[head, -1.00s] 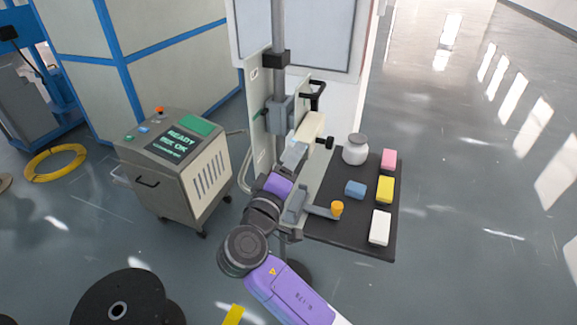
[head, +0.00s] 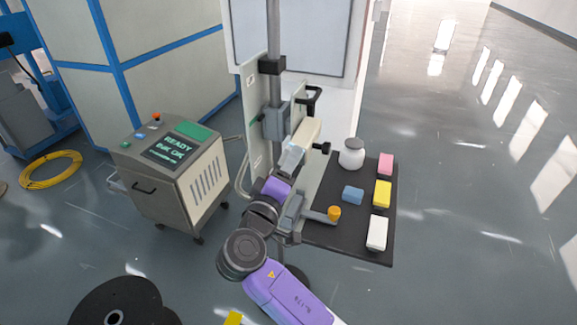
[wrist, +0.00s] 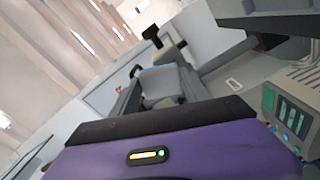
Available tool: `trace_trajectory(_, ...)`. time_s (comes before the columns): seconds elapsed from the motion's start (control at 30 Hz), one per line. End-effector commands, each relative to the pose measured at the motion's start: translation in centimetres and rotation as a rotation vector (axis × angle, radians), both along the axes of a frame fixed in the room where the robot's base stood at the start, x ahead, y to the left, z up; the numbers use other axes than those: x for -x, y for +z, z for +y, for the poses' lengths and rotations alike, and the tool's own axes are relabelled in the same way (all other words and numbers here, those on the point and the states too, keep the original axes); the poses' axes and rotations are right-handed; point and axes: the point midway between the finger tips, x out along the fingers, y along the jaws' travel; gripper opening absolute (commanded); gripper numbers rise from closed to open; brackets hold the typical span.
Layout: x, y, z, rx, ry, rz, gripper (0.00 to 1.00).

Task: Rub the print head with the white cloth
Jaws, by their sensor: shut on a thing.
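The white cloth (head: 377,232) is a folded white block lying at the front right of the dark tray (head: 340,241). The print head (head: 305,133) looks like a long cream box at the column, sloping up and right. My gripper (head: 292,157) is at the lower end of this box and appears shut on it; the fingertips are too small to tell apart. My gripper is left of the white cloth and well apart from it. In the wrist view the purple gripper body hides most of the fingers.
A blue block (head: 353,195), a yellow one (head: 382,194), a pink one (head: 385,164), a white jar (head: 351,154) and an orange knob (head: 334,213) are on or over the tray. The grey column (head: 274,90) stands behind. A console (head: 165,180) reading READY stands left.

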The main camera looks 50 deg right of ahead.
Motion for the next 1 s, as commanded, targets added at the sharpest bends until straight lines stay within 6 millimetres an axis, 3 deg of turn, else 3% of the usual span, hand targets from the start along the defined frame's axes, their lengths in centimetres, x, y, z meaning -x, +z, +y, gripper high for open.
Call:
trace_trajectory(0.83,-0.5,0.1,-1.3,0.000,0.001,0.000,0.21)
trace_trajectory(1.0,-0.5,-0.7,-1.3,0.000,0.000,0.000,0.21)
